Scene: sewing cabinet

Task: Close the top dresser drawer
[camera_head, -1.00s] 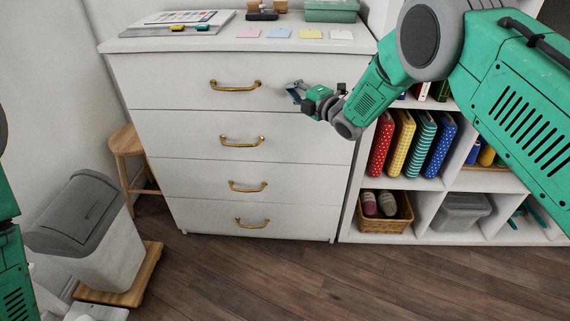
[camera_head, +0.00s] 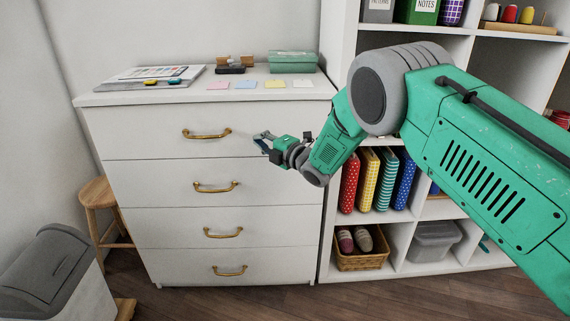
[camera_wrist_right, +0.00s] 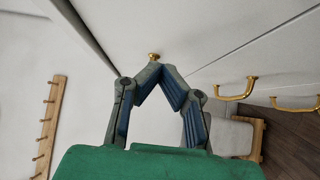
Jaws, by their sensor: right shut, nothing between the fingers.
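The top dresser drawer (camera_head: 155,133) is the white uppermost front of the dresser, with a brass handle (camera_head: 206,134). In the head view its front looks about flush with the drawers below; I cannot tell if a small gap remains. My right gripper (camera_head: 261,143) is shut and empty, at the right part of the top drawer front, to the right of the handle. In the right wrist view the gripper's fingertips (camera_wrist_right: 158,72) meet close to the white front, and part of a brass handle (camera_wrist_right: 154,57) shows just beyond them. Contact cannot be made out. My left gripper is out of view.
The dresser top (camera_head: 120,98) holds papers, coloured notes and a green box (camera_head: 292,62). A white shelf with books and a basket (camera_head: 362,258) stands to the right. A wooden stool (camera_head: 98,195) and a grey-lidded bin (camera_head: 45,270) stand to the left.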

